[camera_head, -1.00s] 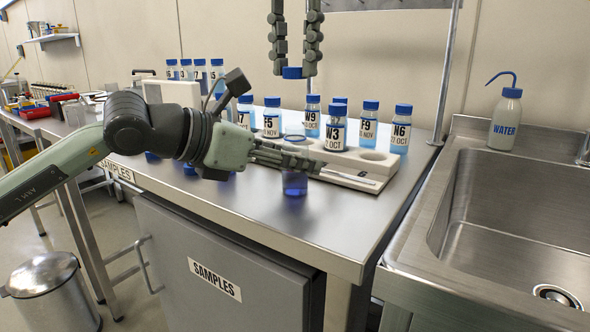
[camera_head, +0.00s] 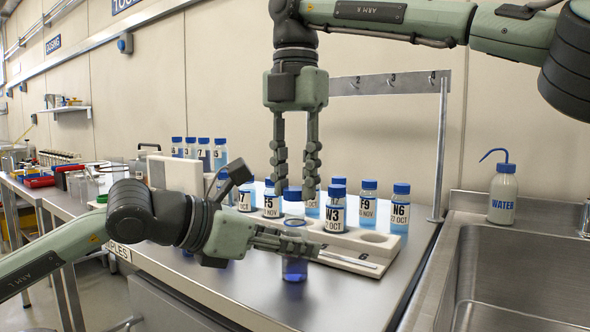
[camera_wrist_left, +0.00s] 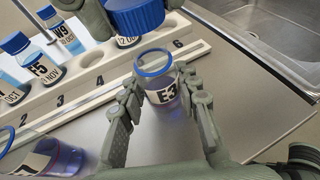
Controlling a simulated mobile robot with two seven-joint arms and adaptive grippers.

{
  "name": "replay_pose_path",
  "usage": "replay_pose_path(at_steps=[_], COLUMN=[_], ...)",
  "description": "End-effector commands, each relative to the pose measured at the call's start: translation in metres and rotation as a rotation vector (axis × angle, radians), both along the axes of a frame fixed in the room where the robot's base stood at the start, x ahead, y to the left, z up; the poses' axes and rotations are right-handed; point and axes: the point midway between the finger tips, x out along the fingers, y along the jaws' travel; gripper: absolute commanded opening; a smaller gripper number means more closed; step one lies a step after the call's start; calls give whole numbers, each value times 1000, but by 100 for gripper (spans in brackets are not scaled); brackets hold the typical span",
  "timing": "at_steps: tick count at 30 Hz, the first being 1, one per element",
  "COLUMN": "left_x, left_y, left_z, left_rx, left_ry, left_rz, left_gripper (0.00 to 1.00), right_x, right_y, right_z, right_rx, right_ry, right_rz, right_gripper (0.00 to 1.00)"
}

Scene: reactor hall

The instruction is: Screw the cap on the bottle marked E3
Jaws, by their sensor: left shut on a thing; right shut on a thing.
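The E3 bottle (camera_head: 294,269) is open, with a blue ring at its neck and dark blue liquid inside. Its E3 label shows in the left wrist view (camera_wrist_left: 168,94). My left gripper (camera_head: 302,246) is shut on the bottle, its fingers on both sides in the left wrist view (camera_wrist_left: 163,100). The bottle is upright in front of the rack. My right gripper (camera_head: 293,190) points down and is shut on a blue cap (camera_head: 292,194). The cap is above the bottle mouth with a gap between; it also shows in the left wrist view (camera_wrist_left: 137,17).
A white rack (camera_head: 372,248) with numbered places holds several blue-capped bottles, among them W3 (camera_head: 334,215) and N6 (camera_head: 400,213), close behind the grippers. A sink (camera_head: 520,270) and a WATER bottle (camera_head: 502,196) are at right.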

Motion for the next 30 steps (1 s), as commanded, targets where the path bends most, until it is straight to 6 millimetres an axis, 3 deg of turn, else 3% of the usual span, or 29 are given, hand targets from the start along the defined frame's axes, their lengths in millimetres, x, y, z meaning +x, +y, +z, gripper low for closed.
replay_pose_path(at_steps=[14,30], left_x=[0,0], left_y=[0,0], left_z=[0,0], left_rx=[1,1], left_ry=[1,1], left_rz=[0,0], left_gripper=[0,0], right_x=[0,0], right_y=[0,0], right_z=[0,-17], right_rx=[1,1], right_ry=[-1,-1], right_rz=[0,-2], right_gripper=[20,20])
